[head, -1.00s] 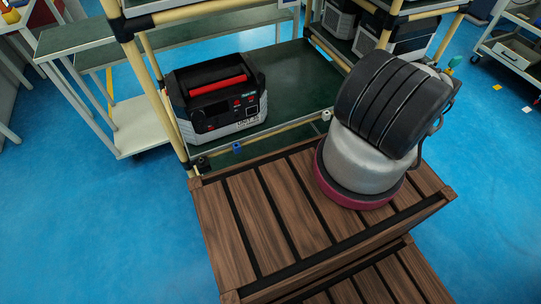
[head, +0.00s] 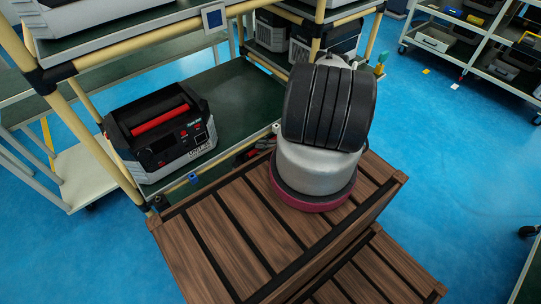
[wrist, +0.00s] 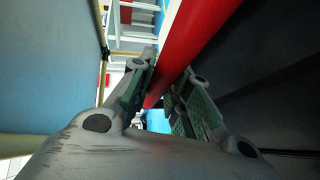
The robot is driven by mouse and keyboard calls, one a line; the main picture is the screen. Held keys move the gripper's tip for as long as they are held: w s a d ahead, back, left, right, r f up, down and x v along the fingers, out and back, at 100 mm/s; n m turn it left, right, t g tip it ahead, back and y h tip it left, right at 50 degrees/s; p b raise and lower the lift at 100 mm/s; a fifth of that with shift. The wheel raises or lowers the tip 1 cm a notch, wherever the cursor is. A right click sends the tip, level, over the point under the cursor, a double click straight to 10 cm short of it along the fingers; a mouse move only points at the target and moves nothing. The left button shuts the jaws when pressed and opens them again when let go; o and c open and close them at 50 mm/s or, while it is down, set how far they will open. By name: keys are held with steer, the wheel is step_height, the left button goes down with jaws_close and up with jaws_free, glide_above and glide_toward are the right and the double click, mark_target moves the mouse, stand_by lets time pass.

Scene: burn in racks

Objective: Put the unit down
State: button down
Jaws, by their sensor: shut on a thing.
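My gripper (wrist: 160,95) is shut on a red handle bar (wrist: 190,40) in the wrist view. A dark body, seemingly the held unit (wrist: 275,75), fills the right of that view; its underside is out of sight. In the head view my arm hides most of the gripper and load; only a small dark and red part (head: 255,147) shows beside the arm at the shelf's front edge. I cannot tell whether the held unit touches the shelf.
Another black and grey unit (head: 160,133) with a red handle stands at the left of the green rack shelf (head: 228,92). Bare shelf lies to its right. A yellow post (head: 88,130) rises at the shelf's left. More units (head: 272,30) stand behind.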

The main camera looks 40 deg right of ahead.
mark_target(254, 146)
steer(key=w, duration=0.7)
steer(key=shift+w+a+r, duration=0.1)
steer(key=shift+w, duration=0.05)
steer(key=shift+f, duration=1.75)
steer(key=c, duration=1.8)
jaws_free()
steer(key=shift+s+f, duration=0.2)
steer(key=shift+f, duration=0.05)
steer(key=o, duration=0.5)
steer(key=shift+c, duration=0.2)
steer(key=shift+r, duration=0.1)
steer(key=v, duration=0.7)
steer(key=shift+s+r, duration=0.15)
steer(key=shift+s, duration=0.05)
